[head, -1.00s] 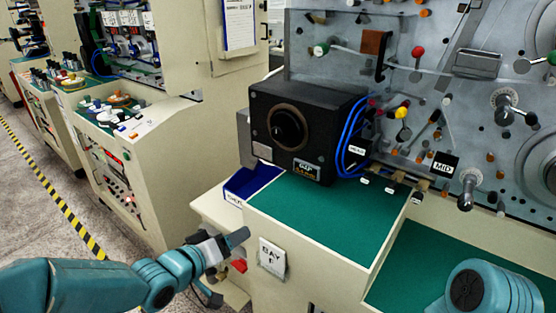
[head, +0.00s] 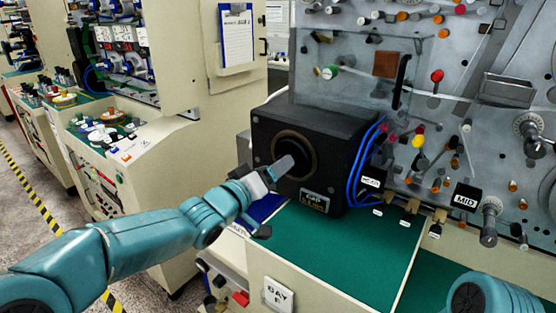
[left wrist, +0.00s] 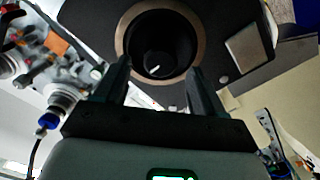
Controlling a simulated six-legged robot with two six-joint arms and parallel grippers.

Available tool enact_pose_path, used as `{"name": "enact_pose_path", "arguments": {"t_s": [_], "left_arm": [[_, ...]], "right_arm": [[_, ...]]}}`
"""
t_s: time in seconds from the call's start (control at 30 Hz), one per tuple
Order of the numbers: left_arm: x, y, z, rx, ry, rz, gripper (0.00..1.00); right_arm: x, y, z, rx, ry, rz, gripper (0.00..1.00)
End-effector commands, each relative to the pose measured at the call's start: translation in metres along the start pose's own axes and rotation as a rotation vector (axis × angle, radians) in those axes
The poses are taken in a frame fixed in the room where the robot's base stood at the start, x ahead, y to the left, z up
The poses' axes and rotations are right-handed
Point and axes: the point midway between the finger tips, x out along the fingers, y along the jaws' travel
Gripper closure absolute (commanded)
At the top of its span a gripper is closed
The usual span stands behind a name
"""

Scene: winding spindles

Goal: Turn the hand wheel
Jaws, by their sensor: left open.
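A round black knob (head: 292,146), which I take to be the hand wheel, sits inside a brown-rimmed round opening on the front of a black box (head: 263,135). The left wrist view shows the knob (left wrist: 158,64) deep in the opening, with a white mark on its face. My left gripper (head: 283,167) is in front of the opening and hides its lower left part. In the left wrist view its two fingers (left wrist: 158,72) stand apart at the lower left and lower right of the opening, with nothing between them. Whether they touch the knob or rim is unclear. My right gripper is out of view.
A label (head: 314,201) reading GAP is on the box. Blue cables (head: 360,160) run down its right side. A green bench top (head: 340,245) lies below. A machine panel (head: 450,60) with pegs and rollers rises at the right. A cabinet (head: 145,165) stands at the left.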

Motion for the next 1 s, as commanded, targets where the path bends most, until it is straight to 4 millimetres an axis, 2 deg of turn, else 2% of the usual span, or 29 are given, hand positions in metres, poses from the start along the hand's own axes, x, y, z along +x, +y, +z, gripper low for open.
{"name": "enact_pose_path", "arguments": {"t_s": [0.1,0.2,0.47,0.5,0.67,1.0], "left_arm": [[0.016,0.001,-0.001,-0.001,-0.002,0.001,0.31],[0.022,0.0,-0.001,0.0,-0.001,0.0,0.31],[0.026,-0.003,-0.001,0.001,-0.001,0.0,0.31],[0.026,-0.003,-0.002,0.001,-0.001,0.0,0.34],[0.026,-0.003,-0.002,0.0,0.0,0.0,0.86],[0.026,-0.003,-0.002,0.031,0.0,0.001,0.87]], "right_arm": [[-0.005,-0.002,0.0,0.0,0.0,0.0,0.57],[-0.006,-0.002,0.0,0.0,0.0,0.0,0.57],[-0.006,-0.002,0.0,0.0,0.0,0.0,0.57],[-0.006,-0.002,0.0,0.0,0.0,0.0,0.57],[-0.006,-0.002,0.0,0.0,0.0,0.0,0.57],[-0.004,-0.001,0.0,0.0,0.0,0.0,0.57]]}}
